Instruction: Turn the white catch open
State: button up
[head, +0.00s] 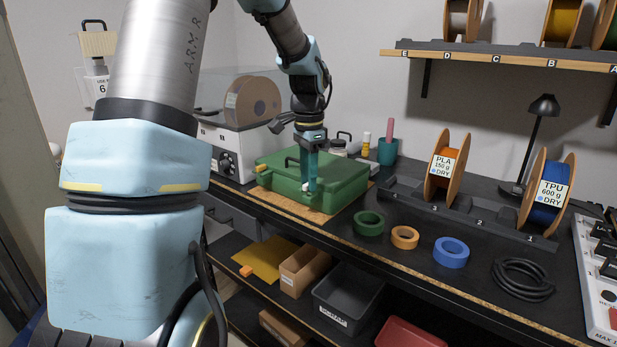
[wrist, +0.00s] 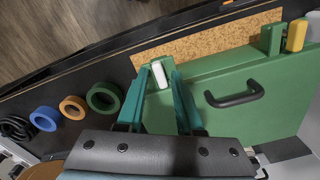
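A green case (head: 335,175) lies on the bench; its lid also fills the right of the wrist view (wrist: 235,115). The white catch (wrist: 158,75) is on the case's front edge, and a small part of it shows in the head view (head: 306,187). My gripper (wrist: 160,71) points down at the catch with its two teal fingers apart, one on each side of it. I see a narrow gap beside the catch, but cannot tell whether either finger touches it. In the head view my gripper (head: 310,187) hides part of the case front.
A yellow catch (wrist: 296,35) and a black handle (wrist: 236,97) are on the case. A cork mat (wrist: 212,40) lies along its front. Green (head: 369,223), orange (head: 392,237) and blue (head: 441,250) tape rolls lie to the right. A printer-like machine (head: 222,135) stands behind left.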

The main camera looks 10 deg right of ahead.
jog(key=shift+r, duration=0.1)
notch_tip(320, 180, up, 11)
jog(key=b, duration=0.2)
jog(key=shift+f, duration=0.2)
jog(key=shift+a+f, duration=0.1)
jog(key=s+a+f+n+t, duration=0.1)
jog(key=s+a+f+n, duration=1.2)
jog(key=s+a+f, duration=0.2)
jog(key=shift+a+f+t, duration=0.25)
jog(key=shift+a+t, duration=0.05)
jog(key=shift+a, duration=0.65)
